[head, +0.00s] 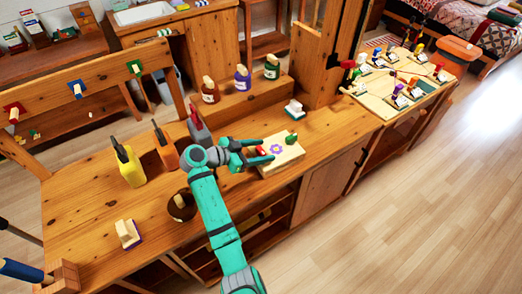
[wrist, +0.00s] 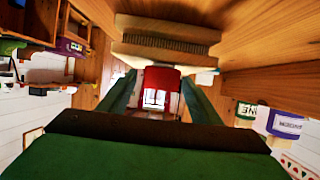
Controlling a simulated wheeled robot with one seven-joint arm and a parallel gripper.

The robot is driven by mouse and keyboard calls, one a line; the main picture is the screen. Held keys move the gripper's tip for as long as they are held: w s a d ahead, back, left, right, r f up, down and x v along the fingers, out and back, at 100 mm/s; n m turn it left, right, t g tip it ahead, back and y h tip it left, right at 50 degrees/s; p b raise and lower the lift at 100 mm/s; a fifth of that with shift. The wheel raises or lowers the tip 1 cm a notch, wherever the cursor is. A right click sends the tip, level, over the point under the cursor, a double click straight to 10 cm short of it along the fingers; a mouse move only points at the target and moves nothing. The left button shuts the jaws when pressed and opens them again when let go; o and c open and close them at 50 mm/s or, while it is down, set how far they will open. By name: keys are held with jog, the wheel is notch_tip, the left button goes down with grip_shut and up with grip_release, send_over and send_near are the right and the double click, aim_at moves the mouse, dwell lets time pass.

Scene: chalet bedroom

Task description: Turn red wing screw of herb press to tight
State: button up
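In the wrist view, the red wing screw (wrist: 160,80) sits between my two spread fingers (wrist: 160,92), with narrow gaps seeming to show on both sides. The press's layered edge (wrist: 165,42) is just beyond. The screw's thread is hidden.
On the bench (head: 90,225) stand a yellow bottle (head: 130,168), an orange bottle (head: 165,150), a grey bottle (head: 199,128) and a dark round pot (head: 181,206). Several labelled jars line the raised shelf behind. A white-and-green block (head: 293,109) stands behind the press. The floor at right is clear.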

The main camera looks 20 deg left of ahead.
jog(key=v, duration=1.1)
jog(key=shift+w+d, duration=0.1)
